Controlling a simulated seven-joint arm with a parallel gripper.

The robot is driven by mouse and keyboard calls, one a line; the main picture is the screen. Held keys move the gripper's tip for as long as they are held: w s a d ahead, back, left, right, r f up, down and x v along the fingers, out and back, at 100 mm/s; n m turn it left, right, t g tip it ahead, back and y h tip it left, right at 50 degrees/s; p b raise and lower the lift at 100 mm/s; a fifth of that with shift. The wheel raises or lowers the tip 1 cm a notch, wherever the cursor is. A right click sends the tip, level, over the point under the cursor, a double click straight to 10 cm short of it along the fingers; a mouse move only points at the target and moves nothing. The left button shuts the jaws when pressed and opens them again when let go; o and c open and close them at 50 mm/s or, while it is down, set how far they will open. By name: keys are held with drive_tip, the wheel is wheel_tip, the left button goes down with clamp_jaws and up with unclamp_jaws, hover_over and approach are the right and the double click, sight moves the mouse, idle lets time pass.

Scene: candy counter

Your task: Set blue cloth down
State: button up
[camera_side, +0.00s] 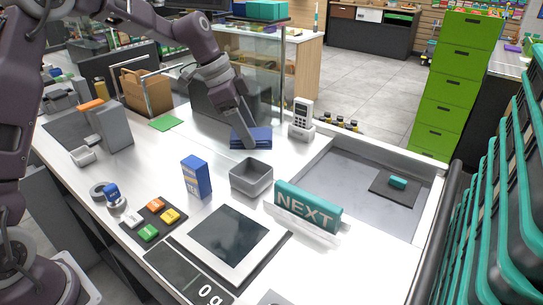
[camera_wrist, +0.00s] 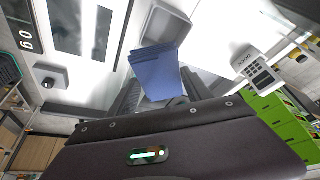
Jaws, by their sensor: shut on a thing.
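The blue cloth (camera_side: 252,138) is folded into a flat stack and is at the far side of the counter in the side view. It also shows in the wrist view (camera_wrist: 157,72), reaching out from between the fingers. My gripper (camera_side: 247,143) points down and is shut on the blue cloth. In the wrist view my gripper (camera_wrist: 158,98) has a finger on each side of it. I cannot tell whether the cloth touches the white counter (camera_side: 155,155) or is just above it.
A grey open bin (camera_side: 251,177) stands in front of the cloth. A card terminal (camera_side: 302,118) stands to its right. A blue box (camera_side: 196,177) and a teal NEXT sign (camera_side: 307,207) are nearer. A green cloth (camera_side: 166,123) lies left, with clear counter between.

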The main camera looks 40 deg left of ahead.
drive_tip(key=w+a+n+t+y, duration=0.1)
drive_tip(key=w+a+n+y, duration=0.1)
drive_tip(key=w+n, duration=0.45)
drive_tip(key=w+a+n+t+y, duration=0.1)
drive_tip(key=w+a+n+y, duration=0.2)
drive_tip(key=w, duration=0.6)
drive_tip(key=shift+n+h, duration=0.55)
drive_tip(key=shift+h, duration=0.15)
drive_tip(key=f, duration=1.4)
drive_tip(key=shift+s+d+f, duration=0.1)
drive_tip(key=shift+s+f, duration=0.1)
drive_tip(key=shift+f, duration=0.1)
drive_tip(key=shift+f, duration=0.1)
drive_tip(key=o, duration=1.4)
drive_tip(key=v, duration=1.2)
drive_tip(key=shift+w, duration=0.15)
